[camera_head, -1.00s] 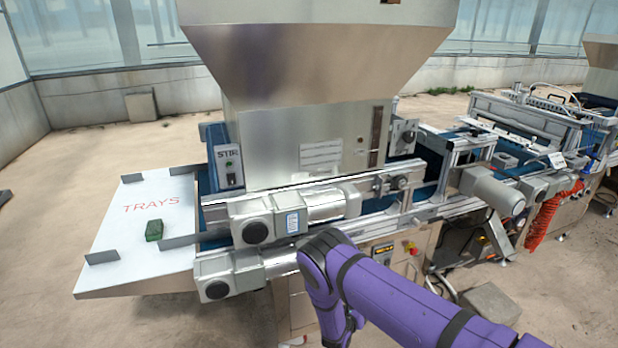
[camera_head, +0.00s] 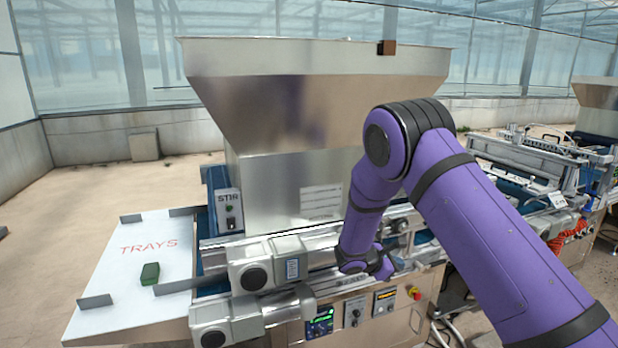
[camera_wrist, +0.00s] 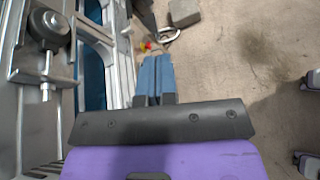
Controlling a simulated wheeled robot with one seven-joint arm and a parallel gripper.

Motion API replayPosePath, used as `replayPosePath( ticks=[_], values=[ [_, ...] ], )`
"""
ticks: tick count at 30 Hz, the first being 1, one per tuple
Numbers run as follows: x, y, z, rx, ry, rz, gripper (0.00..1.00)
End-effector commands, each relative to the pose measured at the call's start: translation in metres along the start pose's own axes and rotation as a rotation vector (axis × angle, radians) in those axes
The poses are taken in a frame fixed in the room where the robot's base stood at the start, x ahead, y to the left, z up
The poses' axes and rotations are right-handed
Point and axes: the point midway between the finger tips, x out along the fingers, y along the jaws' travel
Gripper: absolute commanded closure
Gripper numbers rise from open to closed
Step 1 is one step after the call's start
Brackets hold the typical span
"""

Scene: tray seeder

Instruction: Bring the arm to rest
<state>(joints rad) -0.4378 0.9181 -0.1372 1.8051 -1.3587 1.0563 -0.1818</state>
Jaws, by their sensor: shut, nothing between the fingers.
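My purple arm (camera_head: 435,165) is bent at a raised black-banded joint in the head view, with its forearm hanging down in front of the tray seeder (camera_head: 295,190). My gripper (camera_wrist: 154,62) shows in the wrist view as two blue fingers side by side, shut and empty. The fingers are over the concrete floor beside the machine's side rail (camera_wrist: 128,62). In the head view the fingers cannot be made out.
A white board marked TRAYS (camera_head: 120,270) carries a small green block (camera_head: 149,274). The steel hopper (camera_head: 320,90) stands close behind my arm. Motors (camera_head: 265,265) and a control panel (camera_head: 350,312) line the machine's front. Open floor (camera_wrist: 220,50) lies right in the wrist view.

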Motion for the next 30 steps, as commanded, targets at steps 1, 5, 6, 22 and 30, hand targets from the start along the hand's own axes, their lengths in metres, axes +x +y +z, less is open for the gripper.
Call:
replayPosePath(
  ticks=[1,5,6,22,30],
  values=[
    [-0.005,0.000,0.022,0.050,0.014,-0.027,1.00],
    [-0.018,-0.007,0.070,0.177,0.054,-0.103,1.00],
    [-0.023,-0.010,0.084,0.216,0.067,-0.126,1.00],
    [-0.088,-0.083,0.247,0.727,0.262,-0.401,1.00],
    [-0.127,-0.135,0.306,0.977,0.376,-0.519,1.00]
  ],
)
